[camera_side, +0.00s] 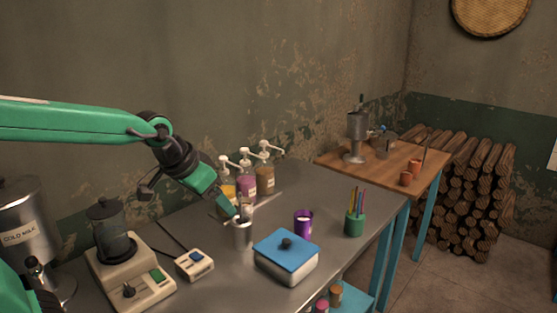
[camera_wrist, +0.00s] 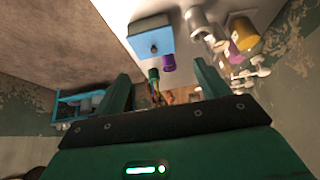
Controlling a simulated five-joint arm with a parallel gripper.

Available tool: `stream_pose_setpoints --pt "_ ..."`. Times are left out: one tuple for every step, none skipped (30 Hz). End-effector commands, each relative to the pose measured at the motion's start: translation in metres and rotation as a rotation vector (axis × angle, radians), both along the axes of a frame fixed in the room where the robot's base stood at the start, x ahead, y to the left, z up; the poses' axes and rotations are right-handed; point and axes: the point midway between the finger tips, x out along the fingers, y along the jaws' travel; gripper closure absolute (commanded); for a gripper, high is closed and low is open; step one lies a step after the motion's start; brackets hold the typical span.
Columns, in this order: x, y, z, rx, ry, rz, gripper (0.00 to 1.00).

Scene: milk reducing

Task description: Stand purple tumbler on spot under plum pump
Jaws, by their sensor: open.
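The purple tumbler (camera_side: 303,222) stands upright on the steel counter, behind and right of a blue-lidded box. It also shows in the wrist view (camera_wrist: 169,63). The plum pump bottle (camera_side: 247,181) is the middle of three pump bottles against the wall. I cannot make out the spot under its spout; my gripper and a steel cup are near that line of sight. My gripper (camera_side: 234,211) appears above or beside the steel cup, left of the tumbler. In the wrist view its fingers (camera_wrist: 160,88) are apart, with nothing held between them.
The steel cup (camera_side: 242,235), blue-lidded box (camera_side: 286,255) and green pen cup (camera_side: 354,224) stand around the tumbler. A yellow pump bottle (camera_side: 227,187) and a brown one (camera_side: 265,178) flank the plum one. A blender base (camera_side: 130,276) and switch box (camera_side: 194,264) occupy the left.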

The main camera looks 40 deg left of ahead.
Motion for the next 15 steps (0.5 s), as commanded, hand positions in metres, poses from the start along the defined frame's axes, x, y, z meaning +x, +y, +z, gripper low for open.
stream_pose_setpoints --pt "-0.015 0.000 0.002 -0.001 -0.001 0.002 0.26" --pt "-0.023 0.000 0.002 -0.002 0.002 0.003 0.26" --pt "-0.033 0.000 0.003 -0.002 0.005 0.003 0.26" --pt "-0.041 0.000 0.002 -0.002 0.008 0.004 0.26" --pt "-0.049 0.000 0.002 -0.003 0.011 0.005 0.26" --pt "-0.059 0.000 0.001 -0.004 0.014 0.007 0.26" --pt "-0.067 0.000 0.000 -0.004 0.017 0.008 0.26" --pt "-0.074 0.000 -0.001 -0.005 0.019 0.009 0.26" --pt "-0.083 0.000 -0.003 -0.005 0.022 0.010 0.26" --pt "-0.090 0.000 -0.004 -0.006 0.025 0.011 0.26" --pt "-0.096 0.000 -0.006 -0.007 0.028 0.011 0.26" --pt "-0.104 0.000 -0.008 -0.008 0.030 0.012 0.26" --pt "-0.109 0.000 -0.009 -0.008 0.033 0.013 0.26" --pt "-0.114 0.000 -0.011 -0.008 0.035 0.014 0.26" --pt "-0.119 0.000 -0.012 -0.009 0.037 0.014 0.26"
